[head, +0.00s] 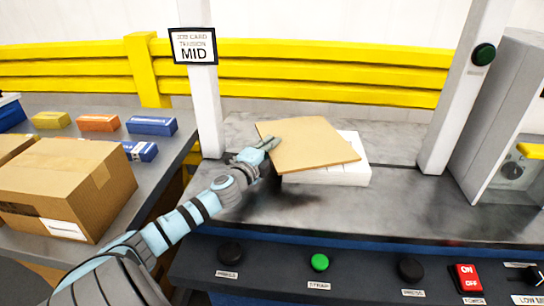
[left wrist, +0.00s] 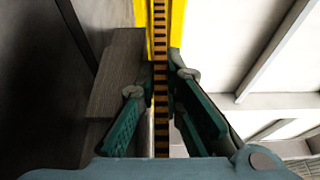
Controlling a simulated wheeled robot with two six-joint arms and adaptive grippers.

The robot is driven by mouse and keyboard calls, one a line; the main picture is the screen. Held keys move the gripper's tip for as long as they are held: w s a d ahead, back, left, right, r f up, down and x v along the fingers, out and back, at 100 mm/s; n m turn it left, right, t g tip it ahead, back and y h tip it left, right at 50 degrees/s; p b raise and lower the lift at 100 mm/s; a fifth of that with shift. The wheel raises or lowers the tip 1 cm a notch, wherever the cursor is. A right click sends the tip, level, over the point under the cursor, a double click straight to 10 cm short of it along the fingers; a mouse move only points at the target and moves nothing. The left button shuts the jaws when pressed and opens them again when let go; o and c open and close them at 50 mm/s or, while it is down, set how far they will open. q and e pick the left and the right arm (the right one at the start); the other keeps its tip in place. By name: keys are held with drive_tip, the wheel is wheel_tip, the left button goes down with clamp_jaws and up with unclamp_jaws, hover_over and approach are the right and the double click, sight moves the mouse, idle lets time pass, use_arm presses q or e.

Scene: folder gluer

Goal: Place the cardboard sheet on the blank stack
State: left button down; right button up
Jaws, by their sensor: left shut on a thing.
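The tan cardboard sheet (head: 308,146) is over the white blank stack (head: 335,176) on the machine bed, turned relative to it and covering most of its top. I cannot tell whether the sheet touches the stack. My left gripper (head: 268,146) is shut on the sheet's left edge. In the left wrist view, the corrugated edge of the sheet (left wrist: 161,60) runs between the two green fingers of the left gripper (left wrist: 160,90). The stack's front and right sides show; its back left is hidden. My right gripper is out of view.
A post with a MID sign (head: 191,47) stands behind my left arm, another post (head: 449,90) right of the stack. The front panel has buttons and a red power switch (head: 467,279). A cardboard box (head: 68,190) and small coloured boxes are on the left table. The bed is clear right of the stack.

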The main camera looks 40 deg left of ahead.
use_arm(q)
drive_tip(key=shift+f, duration=0.85)
drive_tip(key=shift+r, duration=0.1)
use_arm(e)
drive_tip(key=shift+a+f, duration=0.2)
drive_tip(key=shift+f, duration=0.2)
use_arm(q)
drive_tip(key=shift+f, duration=0.2)
drive_tip(key=c, duration=1.7)
unclamp_jaws()
drive_tip(key=shift+r, duration=0.1)
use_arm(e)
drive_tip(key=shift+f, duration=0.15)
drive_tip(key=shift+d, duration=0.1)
